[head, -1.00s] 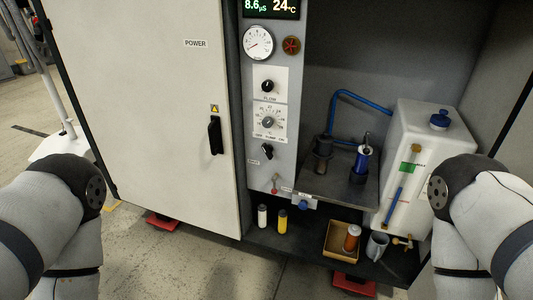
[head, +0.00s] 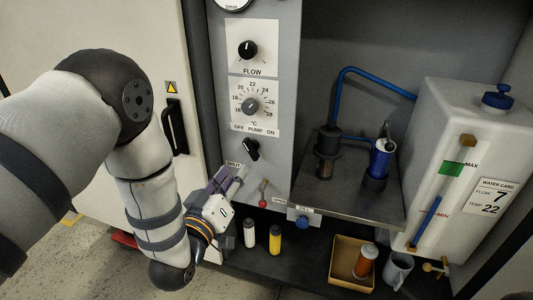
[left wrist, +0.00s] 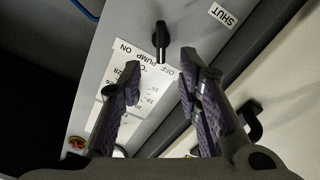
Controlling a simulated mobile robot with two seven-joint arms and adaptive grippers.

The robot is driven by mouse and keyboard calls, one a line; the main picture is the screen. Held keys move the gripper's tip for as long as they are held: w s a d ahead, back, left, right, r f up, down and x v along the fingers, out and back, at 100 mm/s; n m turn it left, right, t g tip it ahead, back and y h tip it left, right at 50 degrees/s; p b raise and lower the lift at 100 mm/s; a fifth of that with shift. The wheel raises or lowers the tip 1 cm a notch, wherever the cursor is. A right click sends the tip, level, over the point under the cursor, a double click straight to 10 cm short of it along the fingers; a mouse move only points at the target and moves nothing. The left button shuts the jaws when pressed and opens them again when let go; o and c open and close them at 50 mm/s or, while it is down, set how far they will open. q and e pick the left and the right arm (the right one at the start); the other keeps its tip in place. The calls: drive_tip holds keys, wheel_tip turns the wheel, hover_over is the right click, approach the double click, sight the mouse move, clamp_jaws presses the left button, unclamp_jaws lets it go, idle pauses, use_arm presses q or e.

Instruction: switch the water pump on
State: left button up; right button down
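The pump switch, a black knob (head: 251,149), sits on the grey panel just below the label "OFF PUMP ON" (head: 256,130). Its handle is tilted, upper left to lower right, in the head view. My left gripper (head: 238,178) is just below and left of the knob in the head view, apart from it. In the left wrist view my left gripper (left wrist: 160,65) is open and empty, and the knob (left wrist: 161,40) shows beyond the gap between the fingertips. My right gripper is not in view.
Above the switch are a temperature dial (head: 250,106) and a FLOW knob (head: 248,50). A small red-tipped lever (head: 262,194) is right of my gripper. A white water tank (head: 455,150) stands at right. Bottles and a yellow tray (head: 340,275) stand on the lower shelf. A door handle (head: 175,127) is at left.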

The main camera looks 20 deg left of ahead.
sight(249, 152)
use_arm(q)
drive_tip(key=w, duration=0.3)
drive_tip(key=w+b, duration=0.1)
drive_tip(key=w, duration=0.6)
drive_tip(key=shift+w+d, duration=0.3)
drive_tip(key=shift+c, duration=0.6)
clamp_jaws()
